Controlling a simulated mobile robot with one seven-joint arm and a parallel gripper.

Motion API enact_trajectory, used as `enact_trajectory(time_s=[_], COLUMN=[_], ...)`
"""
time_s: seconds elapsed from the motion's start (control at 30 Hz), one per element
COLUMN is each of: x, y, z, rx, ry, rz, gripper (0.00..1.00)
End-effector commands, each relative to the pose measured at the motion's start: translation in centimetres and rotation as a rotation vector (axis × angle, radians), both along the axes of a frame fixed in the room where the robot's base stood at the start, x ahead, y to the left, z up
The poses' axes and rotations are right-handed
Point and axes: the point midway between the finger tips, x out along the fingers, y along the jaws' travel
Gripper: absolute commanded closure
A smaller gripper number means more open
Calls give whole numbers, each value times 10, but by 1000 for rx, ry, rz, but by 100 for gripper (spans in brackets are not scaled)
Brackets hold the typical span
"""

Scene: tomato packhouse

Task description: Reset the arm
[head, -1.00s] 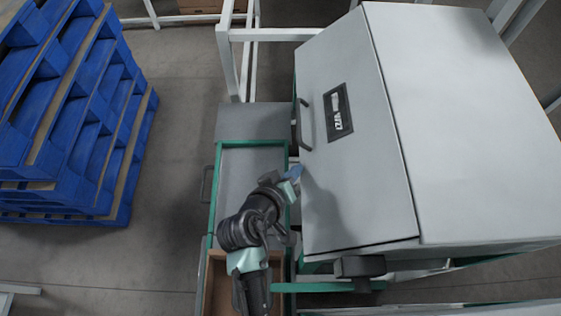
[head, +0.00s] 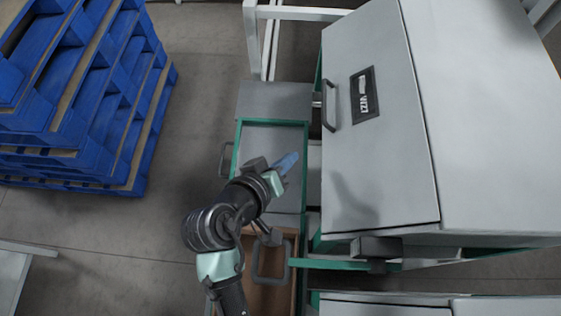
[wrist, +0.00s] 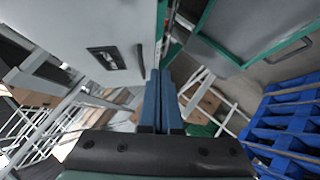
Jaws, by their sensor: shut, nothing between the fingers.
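My gripper (head: 287,163) has blue fingers and is shut and empty. In the head view it is over the grey, green-edged tray surface (head: 275,138), pointing up and to the right, apart from the grey machine cabinet (head: 365,190). In the wrist view the two blue fingers (wrist: 161,100) lie side by side, pointing away from the camera. My arm comes up from the bottom edge of the head view and hides part of the tray surface.
The grey cabinet with a dark handle (head: 328,106) stands close on the right. A stack of blue pallets (head: 110,150) stands on the left. An open brown compartment (head: 283,297) lies below the tray. Bare floor (head: 190,120) shows between pallets and tray.

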Motion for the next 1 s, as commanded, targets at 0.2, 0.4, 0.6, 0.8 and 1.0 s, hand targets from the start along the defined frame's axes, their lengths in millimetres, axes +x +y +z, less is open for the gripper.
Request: enact_trajectory(time_s=[0.2,0.4,0.6,0.8,1.0], x=[-12,-13,11,77,98], y=[9,9,13,21,16], z=[9,10,37,156,309], rx=[1,1,55,231,367], ry=[0,0,-87,-415,-809], rz=[1,1,17,95,208], gripper=[100,100,100,100,100])
